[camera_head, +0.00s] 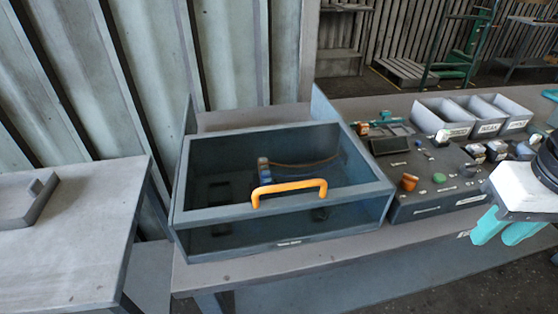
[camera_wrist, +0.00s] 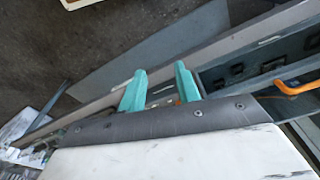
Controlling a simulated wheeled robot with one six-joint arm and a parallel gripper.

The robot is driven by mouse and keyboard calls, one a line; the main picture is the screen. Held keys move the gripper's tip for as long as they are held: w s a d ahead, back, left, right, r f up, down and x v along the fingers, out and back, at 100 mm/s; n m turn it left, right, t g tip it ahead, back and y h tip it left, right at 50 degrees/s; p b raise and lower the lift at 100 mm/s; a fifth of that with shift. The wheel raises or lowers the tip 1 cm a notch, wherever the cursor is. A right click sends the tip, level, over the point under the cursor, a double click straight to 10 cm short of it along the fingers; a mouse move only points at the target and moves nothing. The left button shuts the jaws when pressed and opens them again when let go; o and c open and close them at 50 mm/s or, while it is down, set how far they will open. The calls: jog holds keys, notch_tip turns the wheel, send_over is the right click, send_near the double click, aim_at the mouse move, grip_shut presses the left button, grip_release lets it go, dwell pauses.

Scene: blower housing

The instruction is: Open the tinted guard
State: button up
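The tinted guard (camera_head: 225,216) is a grey-framed, dark see-through cover over a box on the bench, and it looks closed. Its orange handle (camera_head: 289,188) stands at the front edge of the top. Through the tint I see a blue part (camera_head: 264,172) and a brown cable, dimly. My gripper (camera_head: 507,232), with teal fingers, is at the right edge of the head view, well right of the guard and apart from it. In the wrist view my gripper (camera_wrist: 160,92) has its fingers apart with nothing between them. The orange handle (camera_wrist: 297,87) shows at the right edge there.
Right of the guard is a grey control panel (camera_head: 425,208) with an orange knob (camera_head: 409,182) and a green button. Grey bins (camera_head: 443,116) stand behind it. A separate table (camera_head: 75,235) is at the left. The space above the guard is clear.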

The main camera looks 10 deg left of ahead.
jog(key=w+a+r+n+g, duration=0.1)
jog(key=w+a+n, duration=0.3)
jog(key=a, duration=0.3)
jog(key=w+a+r+n+g, duration=0.1)
jog(key=w+a+n, duration=0.35)
jog(key=a, duration=0.35)
jog(key=r+n+g, duration=0.1)
jog(key=r+n, duration=0.1)
jog(key=n, duration=0.6)
send_over(288, 184)
jog(key=d, duration=0.2)
jog(key=shift+w+f+m+h, duration=0.25)
jog(key=shift+w+h, duration=0.15)
jog(key=shift+w, duration=0.05)
jog(key=f+n, duration=0.1)
jog(key=a+f+n, duration=0.1)
jog(key=f+n, duration=0.1)
jog(key=a+f+n, duration=0.1)
jog(key=f+n, duration=0.1)
jog(key=shift+s+a, duration=0.1)
jog(key=shift+s, duration=0.1)
grip_shut()
